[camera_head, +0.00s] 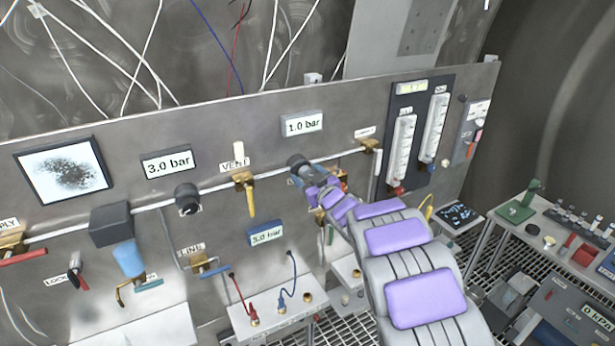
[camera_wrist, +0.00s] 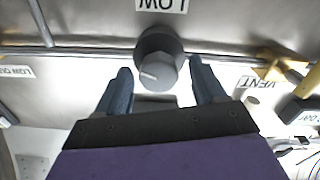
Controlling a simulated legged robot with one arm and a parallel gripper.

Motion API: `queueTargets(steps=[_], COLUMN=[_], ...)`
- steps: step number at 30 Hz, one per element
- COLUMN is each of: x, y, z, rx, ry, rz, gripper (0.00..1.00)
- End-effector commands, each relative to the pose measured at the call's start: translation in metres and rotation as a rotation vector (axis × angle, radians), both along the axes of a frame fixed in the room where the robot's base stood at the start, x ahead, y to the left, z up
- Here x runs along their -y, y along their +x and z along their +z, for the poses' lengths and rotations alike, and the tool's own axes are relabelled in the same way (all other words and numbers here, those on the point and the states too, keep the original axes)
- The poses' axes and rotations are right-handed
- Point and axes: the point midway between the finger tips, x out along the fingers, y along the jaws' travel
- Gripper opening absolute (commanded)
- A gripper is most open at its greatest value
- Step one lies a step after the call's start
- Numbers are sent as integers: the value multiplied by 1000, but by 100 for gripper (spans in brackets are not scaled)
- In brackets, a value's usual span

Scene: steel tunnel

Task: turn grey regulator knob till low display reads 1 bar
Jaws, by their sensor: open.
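The grey regulator knob (camera_wrist: 160,68) is a dark round knob with a lighter grey face and a white pointer line, under an upside-down LOW label (camera_wrist: 163,4) in the wrist view. In the head view the knob (camera_head: 296,160) sits on the panel just beyond my gripper (camera_head: 303,178). The display (camera_head: 302,125) above it reads 1.0 bar. In the wrist view my gripper (camera_wrist: 160,66) is open, its two blue-grey fingers on either side of the knob's face with small gaps showing. Whether either finger touches the knob I cannot tell.
Another black knob (camera_head: 187,199) sits left, below a 3.0 bar display (camera_head: 168,163). The yellow VENT valve (camera_head: 246,192) is left of my gripper. A blue-framed display (camera_head: 265,235) is lower down. Flow tubes (camera_head: 401,150) stand right. A pipe crosses the panel.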

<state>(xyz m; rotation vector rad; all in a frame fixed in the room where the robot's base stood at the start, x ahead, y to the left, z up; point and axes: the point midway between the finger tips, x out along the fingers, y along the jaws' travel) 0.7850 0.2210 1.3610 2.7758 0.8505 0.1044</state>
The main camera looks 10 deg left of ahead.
Motion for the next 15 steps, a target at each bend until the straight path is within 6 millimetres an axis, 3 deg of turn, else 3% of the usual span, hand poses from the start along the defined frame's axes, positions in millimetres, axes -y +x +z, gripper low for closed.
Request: queueTargets(steps=[7,15], x=[9,33], y=[-12,-47], z=[-1,-2], rx=[-2,-4], ry=[-2,-2], rz=[-2,-3], gripper=[69,69])
